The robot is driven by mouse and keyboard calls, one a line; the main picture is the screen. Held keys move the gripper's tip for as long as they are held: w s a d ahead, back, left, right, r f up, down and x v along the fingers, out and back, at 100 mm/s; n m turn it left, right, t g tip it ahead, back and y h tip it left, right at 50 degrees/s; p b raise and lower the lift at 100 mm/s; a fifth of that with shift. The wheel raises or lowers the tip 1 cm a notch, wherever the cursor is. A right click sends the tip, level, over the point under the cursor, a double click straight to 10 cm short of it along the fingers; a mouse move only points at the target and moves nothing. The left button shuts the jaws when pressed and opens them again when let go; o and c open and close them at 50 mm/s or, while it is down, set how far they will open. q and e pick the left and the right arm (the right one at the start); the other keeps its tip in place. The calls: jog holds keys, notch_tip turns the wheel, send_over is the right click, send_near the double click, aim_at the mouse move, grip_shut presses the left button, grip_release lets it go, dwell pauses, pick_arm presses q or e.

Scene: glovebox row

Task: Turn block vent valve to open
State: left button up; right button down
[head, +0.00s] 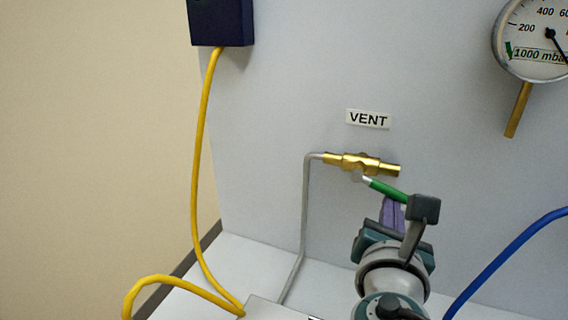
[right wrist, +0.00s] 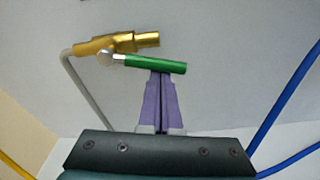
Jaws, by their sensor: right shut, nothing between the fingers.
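The vent valve is a brass body (head: 362,163) on a grey pipe, below the VENT label (head: 368,119). Its green lever handle (head: 389,190) points down to the right in the head view. In the right wrist view, the brass body (right wrist: 118,43) is at upper left and the green handle (right wrist: 155,64) slants slightly down to the right. My right gripper (head: 391,203) has purple fingers, shut with nothing between them. In the right wrist view, its fingertips (right wrist: 161,75) are at the handle's lower edge; I cannot tell whether they touch it. My left gripper is not in view.
A round pressure gauge (head: 538,40) with a brass stem is at upper right. A dark box (head: 220,20) hangs at upper left, with a yellow cable (head: 200,175) below it. A blue hose (head: 508,262) curves at right. The wall around the valve is clear.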

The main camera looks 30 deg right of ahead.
pick_arm(q)
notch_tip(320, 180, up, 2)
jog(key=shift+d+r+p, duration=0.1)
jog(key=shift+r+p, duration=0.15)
jog(key=shift+p, duration=0.65)
pick_arm(e)
jog(key=shift+s+d+r+n, duration=0.2)
jog(key=shift+r+n, duration=0.4)
jog(key=shift+r, duration=0.1)
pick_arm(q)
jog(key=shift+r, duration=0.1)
